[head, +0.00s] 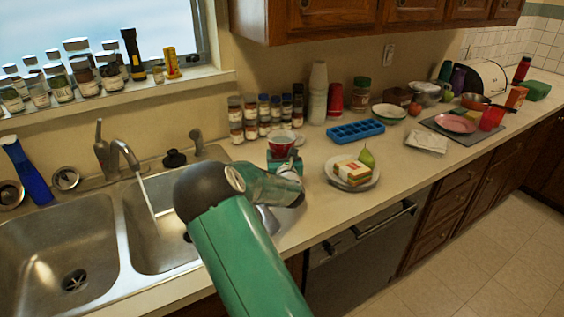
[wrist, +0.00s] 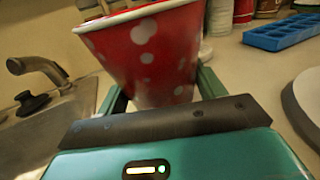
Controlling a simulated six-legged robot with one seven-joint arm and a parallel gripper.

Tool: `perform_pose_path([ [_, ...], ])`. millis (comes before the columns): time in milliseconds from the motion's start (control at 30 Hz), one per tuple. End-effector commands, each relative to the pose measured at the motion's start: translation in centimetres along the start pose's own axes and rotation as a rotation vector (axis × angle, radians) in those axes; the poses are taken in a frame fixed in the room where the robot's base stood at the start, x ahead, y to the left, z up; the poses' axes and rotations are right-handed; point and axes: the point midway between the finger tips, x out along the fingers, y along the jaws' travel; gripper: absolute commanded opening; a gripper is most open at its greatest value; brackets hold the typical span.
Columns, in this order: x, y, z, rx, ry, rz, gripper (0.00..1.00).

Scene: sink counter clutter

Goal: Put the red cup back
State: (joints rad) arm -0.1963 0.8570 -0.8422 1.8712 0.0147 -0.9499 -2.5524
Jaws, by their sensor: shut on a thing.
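A red cup with white spots and a white rim (wrist: 150,50) fills the upper middle of the wrist view, tilted in that picture. In the head view the same cup (head: 281,143) shows in front of the spice jars. My gripper (head: 284,158) is shut on the cup, with one green finger on each side of it. The fingers also show in the wrist view (wrist: 158,88). The cup's lower end is hidden behind my gripper body. Whether it touches the counter cannot be seen.
Spice jars (head: 263,116) stand behind the cup. The sink (head: 150,225), with running water, is left.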

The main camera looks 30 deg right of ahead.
Motion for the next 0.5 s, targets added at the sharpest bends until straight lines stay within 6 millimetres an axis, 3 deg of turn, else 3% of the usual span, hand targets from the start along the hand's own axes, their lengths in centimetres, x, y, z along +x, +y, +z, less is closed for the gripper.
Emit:
perform_pose_path([
  [167,0.0,-0.1,-2.7,0.000,0.002,-0.001,0.48],
  [500,0.1,-0.1,-3.1,-0.002,0.002,0.000,0.48],
])
